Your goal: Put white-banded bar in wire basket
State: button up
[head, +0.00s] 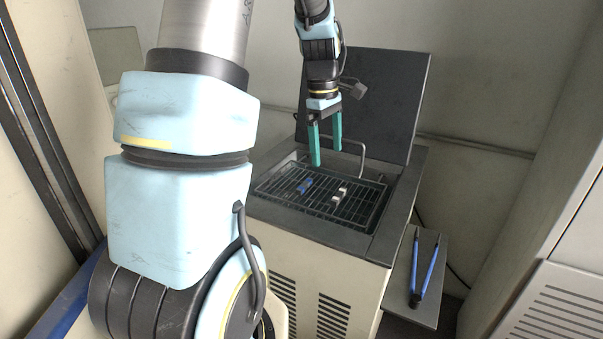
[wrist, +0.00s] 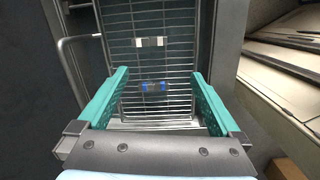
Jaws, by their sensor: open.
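The white-banded bar (head: 340,194) lies on the mesh of the wire basket (head: 360,213), toward its right side in the head view. My gripper (head: 325,152) has two green fingers and hangs above the back of the basket, pointing down. It is open and empty; it also shows in the wrist view (wrist: 160,78).
The basket sits in the open well of a bath-like cabinet (head: 325,245), with its dark lid (head: 385,95) raised behind. A bent metal handle (head: 362,150) rises at the basket's back. Blue-handled tongs (head: 430,265) lie on a side shelf (head: 442,290) at the right.

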jog(key=s+a+f+m+t+y, duration=0.1)
jog(key=s+a+f+m+t, duration=0.1)
jog(key=s+a+m, duration=0.9)
jog(key=shift+s+a+f+m, duration=0.3)
jog(key=shift+s+a+f, duration=0.35)
jog(key=shift+s+a, duration=0.4)
jog(key=shift+s+d, duration=0.1)
jog(key=shift+d, duration=0.05)
jog(key=shift+c, duration=0.2)
